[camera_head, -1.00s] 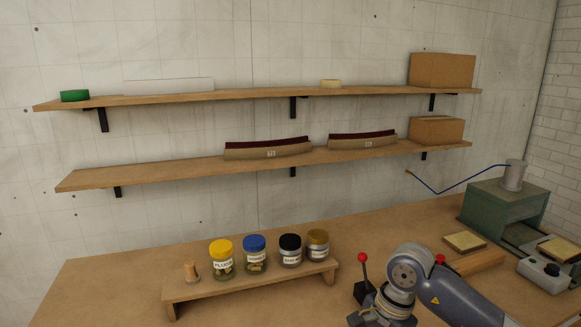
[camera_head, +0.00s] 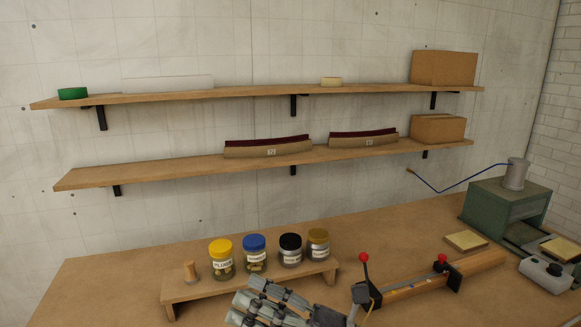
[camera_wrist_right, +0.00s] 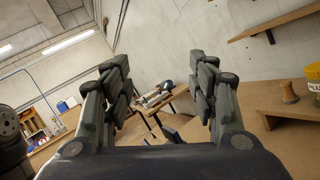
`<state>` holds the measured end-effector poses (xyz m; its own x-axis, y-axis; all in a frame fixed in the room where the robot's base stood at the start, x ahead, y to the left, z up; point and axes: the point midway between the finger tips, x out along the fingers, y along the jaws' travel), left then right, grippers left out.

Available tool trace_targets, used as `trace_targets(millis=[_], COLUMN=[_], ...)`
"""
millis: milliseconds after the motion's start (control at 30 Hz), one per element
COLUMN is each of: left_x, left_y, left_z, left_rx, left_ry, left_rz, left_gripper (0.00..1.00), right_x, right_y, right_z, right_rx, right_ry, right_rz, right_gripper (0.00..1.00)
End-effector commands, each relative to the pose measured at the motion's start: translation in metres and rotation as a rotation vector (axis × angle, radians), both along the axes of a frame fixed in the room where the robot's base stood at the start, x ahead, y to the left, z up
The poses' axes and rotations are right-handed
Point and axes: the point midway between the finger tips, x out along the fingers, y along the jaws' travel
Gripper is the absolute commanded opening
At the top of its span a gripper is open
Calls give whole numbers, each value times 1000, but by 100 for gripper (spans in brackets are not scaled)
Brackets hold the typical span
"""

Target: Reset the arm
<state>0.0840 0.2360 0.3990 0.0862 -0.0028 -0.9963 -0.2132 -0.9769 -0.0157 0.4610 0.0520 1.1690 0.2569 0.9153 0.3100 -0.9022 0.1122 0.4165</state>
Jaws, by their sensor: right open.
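My right gripper (camera_head: 258,303) shows at the bottom middle of the head view, low in front of the small wooden riser. Its two fingers are apart and nothing is between them. In the right wrist view the gripper (camera_wrist_right: 160,88) is also open and empty, with the fingers spread wide and the room behind them. Most of my right arm is below the head view's lower edge. My left gripper is not in view.
Several lidded jars stand on the riser (camera_head: 172,297), close behind the gripper. A wooden bar with red-knobbed clamps (camera_head: 405,287) lies to the right. A green machine (camera_head: 503,208) stands at the far right. Two wall shelves (camera_head: 150,175) hang above. The bench's left front is clear.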

Motion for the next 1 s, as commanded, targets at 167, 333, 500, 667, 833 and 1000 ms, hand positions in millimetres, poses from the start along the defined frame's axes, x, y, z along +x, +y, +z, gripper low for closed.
trace_targets(millis=[167, 333, 500, 667, 833, 1000], left_x=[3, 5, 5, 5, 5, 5], left_y=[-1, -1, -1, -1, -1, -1], left_z=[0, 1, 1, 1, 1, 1], left_rx=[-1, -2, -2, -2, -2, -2], left_ry=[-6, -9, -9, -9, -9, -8], left_rz=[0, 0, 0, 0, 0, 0], left_gripper=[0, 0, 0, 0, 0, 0], right_x=[36, 68, 77, 56, -4, -79], right_y=[-53, -119, -183, -230, -258, -265], right_z=[20, -4, -68, -150, -239, -301], right_rx=[372, 700, 1008, 1271, 1514, 1683], right_ry=[353, 705, 1065, 1401, 1745, 2017], right_rz=[-177, -351, -538, -736, -979, -1219], right_gripper=[54, 54, 54, 54, 54, 54])
